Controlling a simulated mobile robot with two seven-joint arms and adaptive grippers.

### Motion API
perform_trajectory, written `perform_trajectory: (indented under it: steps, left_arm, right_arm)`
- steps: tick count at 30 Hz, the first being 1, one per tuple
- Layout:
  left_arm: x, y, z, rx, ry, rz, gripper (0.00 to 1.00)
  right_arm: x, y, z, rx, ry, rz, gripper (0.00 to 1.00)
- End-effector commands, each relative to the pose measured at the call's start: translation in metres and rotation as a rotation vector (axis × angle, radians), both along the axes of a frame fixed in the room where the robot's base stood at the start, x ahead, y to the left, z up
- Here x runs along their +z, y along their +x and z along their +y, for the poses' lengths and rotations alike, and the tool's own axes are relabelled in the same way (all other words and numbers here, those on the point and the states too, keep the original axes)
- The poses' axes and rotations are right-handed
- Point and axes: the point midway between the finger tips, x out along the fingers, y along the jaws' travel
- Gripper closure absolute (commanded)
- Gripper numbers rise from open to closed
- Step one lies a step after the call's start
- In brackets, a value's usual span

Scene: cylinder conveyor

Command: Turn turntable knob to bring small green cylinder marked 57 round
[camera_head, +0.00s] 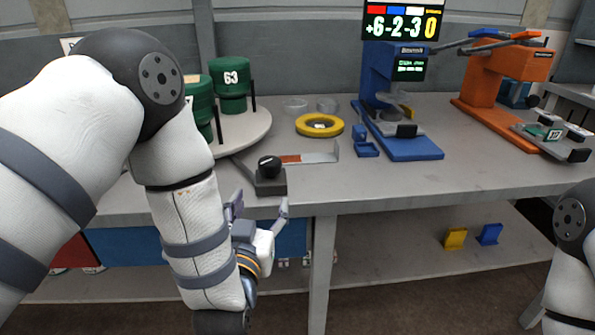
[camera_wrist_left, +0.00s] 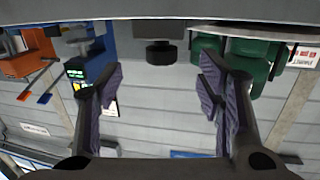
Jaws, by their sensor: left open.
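The turntable (camera_head: 245,132) is a round pale disc on the bench, partly hidden behind my left arm. On it stand a green cylinder marked 63 (camera_head: 230,78) and another green cylinder (camera_head: 201,110), mostly covered by my arm. I cannot see a cylinder marked 57. The black knob (camera_head: 269,165) sits on a dark grey block in front of the disc. It also shows in the left wrist view (camera_wrist_left: 161,52), where the picture is upside down. My left gripper (camera_head: 260,208) is open and empty, just in front of the bench edge, apart from the knob. My right gripper is out of view.
A metal strip with an orange patch (camera_head: 312,157) lies right of the knob. A yellow ring (camera_head: 320,125), a blue machine (camera_head: 408,146) and an orange machine (camera_head: 490,80) stand farther right. Yellow (camera_head: 455,238) and blue (camera_head: 489,234) pieces are on the lower shelf.

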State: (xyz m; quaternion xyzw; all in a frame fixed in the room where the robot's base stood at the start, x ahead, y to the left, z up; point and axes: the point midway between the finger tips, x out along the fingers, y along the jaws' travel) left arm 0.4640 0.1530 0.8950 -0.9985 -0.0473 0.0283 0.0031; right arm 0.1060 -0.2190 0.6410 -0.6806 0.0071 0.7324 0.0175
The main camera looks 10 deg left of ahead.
Motion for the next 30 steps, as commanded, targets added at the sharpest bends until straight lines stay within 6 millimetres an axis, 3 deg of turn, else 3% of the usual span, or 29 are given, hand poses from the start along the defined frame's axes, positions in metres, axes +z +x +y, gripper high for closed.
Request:
perform_trajectory:
  steps: [2, 5, 18, 22, 30]
  left_arm:
    - [0.013, 0.004, -0.001, 0.01, 0.002, -0.047, 0.39]
    - [0.019, 0.011, 0.0, 0.015, 0.002, -0.067, 0.39]
    - [0.012, 0.109, 0.011, 0.014, 0.002, -0.056, 0.39]
    - [0.014, 0.122, 0.012, 0.013, 0.003, -0.057, 0.39]
    - [0.017, 0.125, 0.012, 0.013, 0.003, -0.06, 0.39]
  right_arm:
    - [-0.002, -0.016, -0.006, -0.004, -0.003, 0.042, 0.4]
    - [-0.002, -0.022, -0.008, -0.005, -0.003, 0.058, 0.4]
    - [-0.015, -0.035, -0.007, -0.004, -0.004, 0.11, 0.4]
    - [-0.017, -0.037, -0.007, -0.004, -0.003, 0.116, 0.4]
    - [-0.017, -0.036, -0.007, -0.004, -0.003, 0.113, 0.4]
